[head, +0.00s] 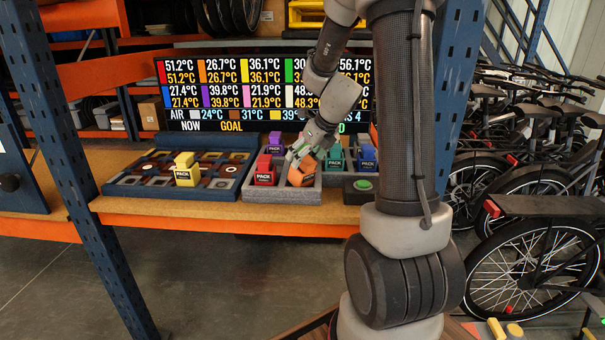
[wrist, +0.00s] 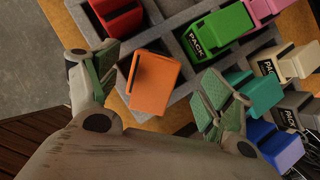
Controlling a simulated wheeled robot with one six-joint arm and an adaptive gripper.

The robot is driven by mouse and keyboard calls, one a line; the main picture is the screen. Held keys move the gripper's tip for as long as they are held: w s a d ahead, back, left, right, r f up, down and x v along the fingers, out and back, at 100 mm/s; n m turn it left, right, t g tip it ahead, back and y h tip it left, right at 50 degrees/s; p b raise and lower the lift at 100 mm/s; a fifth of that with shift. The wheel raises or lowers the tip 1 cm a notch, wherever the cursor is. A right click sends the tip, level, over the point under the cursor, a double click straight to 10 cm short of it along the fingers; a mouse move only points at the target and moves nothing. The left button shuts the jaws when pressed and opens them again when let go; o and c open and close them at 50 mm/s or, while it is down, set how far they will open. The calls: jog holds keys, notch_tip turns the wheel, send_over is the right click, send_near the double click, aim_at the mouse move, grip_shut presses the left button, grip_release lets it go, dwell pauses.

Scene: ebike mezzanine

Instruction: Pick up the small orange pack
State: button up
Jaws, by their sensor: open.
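The small orange pack (wrist: 152,85) lies between the two fingers of my gripper (wrist: 162,72) in the wrist view, with a gap on each side. My gripper is open and holds nothing. In the head view the orange pack (head: 302,173) is in the grey divided tray, and my gripper (head: 305,152) is right over it, partly hiding it. I cannot tell how far the fingertips are above the pack.
A blue tray (head: 222,183) with a yellow pack (head: 186,172) is further left. A temperature display (head: 250,90) stands behind.

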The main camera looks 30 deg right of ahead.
aim_at(299, 169)
jog(key=x, duration=0.6)
jog(key=shift+a+f, duration=0.2)
jog(key=shift+f, duration=0.2)
jog(key=shift+s, duration=0.1)
jog(key=shift+c, duration=0.5)
